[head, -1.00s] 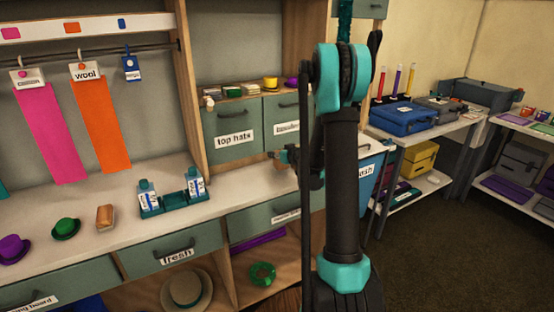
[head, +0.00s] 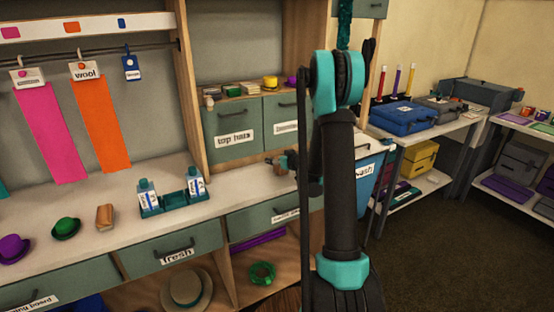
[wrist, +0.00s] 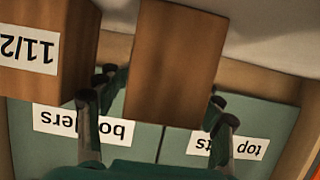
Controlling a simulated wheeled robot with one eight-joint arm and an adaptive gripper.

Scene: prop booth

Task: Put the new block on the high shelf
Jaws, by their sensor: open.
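A plain brown wooden block (wrist: 172,60) stands on the pale counter, which shows upside down in the wrist view. A second wooden block (wrist: 42,45) to its left bears a label reading "11/2". I cannot tell from a label which one is the new block. My gripper (wrist: 162,92) is open, with one finger on each side of the plain block's near end in the picture; contact cannot be told. In the head view my gripper (head: 284,162) is low over the counter, and my arm hides most of that area. I cannot tell which shelf is the high one.
Drawers labelled "top hats" (head: 234,136) and another stand behind the counter, with a ledge of small goods (head: 240,91) above. A blue bin (head: 372,172) is right of my arm.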

